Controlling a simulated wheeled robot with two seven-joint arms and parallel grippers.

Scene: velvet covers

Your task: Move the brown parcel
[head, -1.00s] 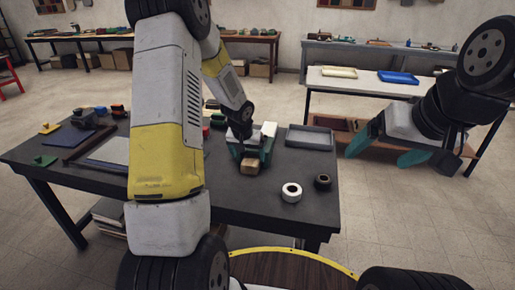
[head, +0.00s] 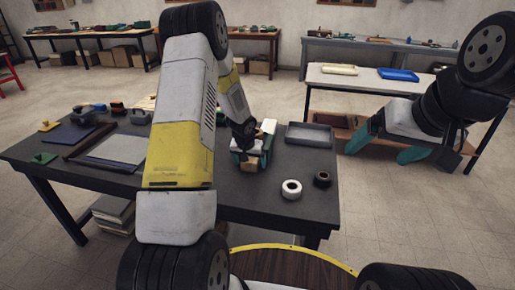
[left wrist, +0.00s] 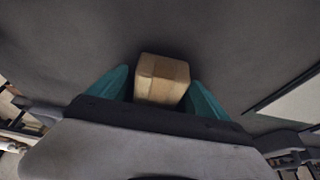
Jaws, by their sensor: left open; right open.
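The brown parcel (head: 250,165) is a small box on the dark table (head: 262,205), partly hidden by my left gripper in the head view. My left gripper (head: 250,156) is low over the table with its teal fingers open. In the left wrist view the parcel (left wrist: 162,79) lies between and just beyond the two open fingers (left wrist: 160,88), with a narrow gap at each side near the fingertips. My right gripper (head: 384,148) is open and empty, off the table's right side.
A grey tray (head: 309,135) lies at the table's back right. A white tape roll (head: 291,189) and a black roll (head: 322,179) stand to the right of the parcel. A white block (head: 268,127) is behind my left gripper. Several tools lie on the left part.

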